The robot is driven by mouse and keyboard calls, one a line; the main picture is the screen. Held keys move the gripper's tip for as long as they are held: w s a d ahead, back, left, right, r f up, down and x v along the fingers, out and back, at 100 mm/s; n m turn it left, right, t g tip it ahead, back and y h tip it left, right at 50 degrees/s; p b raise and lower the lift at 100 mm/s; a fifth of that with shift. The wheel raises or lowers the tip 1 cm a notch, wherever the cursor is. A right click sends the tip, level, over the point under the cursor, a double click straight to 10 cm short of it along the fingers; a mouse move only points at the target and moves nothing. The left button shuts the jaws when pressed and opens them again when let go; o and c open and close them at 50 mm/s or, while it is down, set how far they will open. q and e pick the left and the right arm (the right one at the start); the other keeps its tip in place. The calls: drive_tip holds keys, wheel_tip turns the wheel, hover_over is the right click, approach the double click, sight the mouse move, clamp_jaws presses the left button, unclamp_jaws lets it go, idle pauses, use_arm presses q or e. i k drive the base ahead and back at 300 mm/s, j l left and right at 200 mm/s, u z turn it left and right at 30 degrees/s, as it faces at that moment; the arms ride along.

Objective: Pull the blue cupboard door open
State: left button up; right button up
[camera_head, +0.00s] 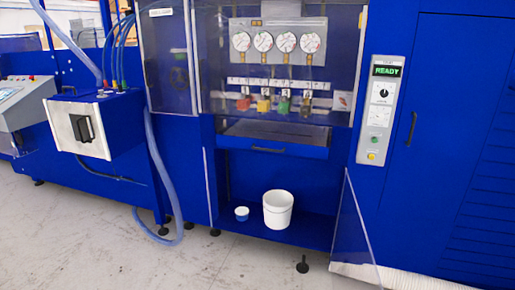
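A tall blue cupboard door (450,100) fills the right side of the head view and looks shut. It has a dark vertical bar handle (411,130) near its left edge. A grey control panel (380,110) with a green READY display is just left of the handle. The door's lower part runs down towards the floor, and its right side is cut off by the picture edge. Neither of my grippers is in view.
Left of the panel, an open bay holds a white bucket (278,210) and a small blue-and-white tub (242,213). A clear panel (355,235) stands out at its right. Floor at front left (90,245) is clear.

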sight(461, 69)
drive_tip(key=l+u, duration=0.1)
drive_tip(key=l, duration=0.8)
drive_tip(key=l+u, duration=0.1)
drive_tip(key=l, duration=0.85)
drive_tip(key=k+l+u, duration=0.1)
drive_tip(key=l, duration=0.8)
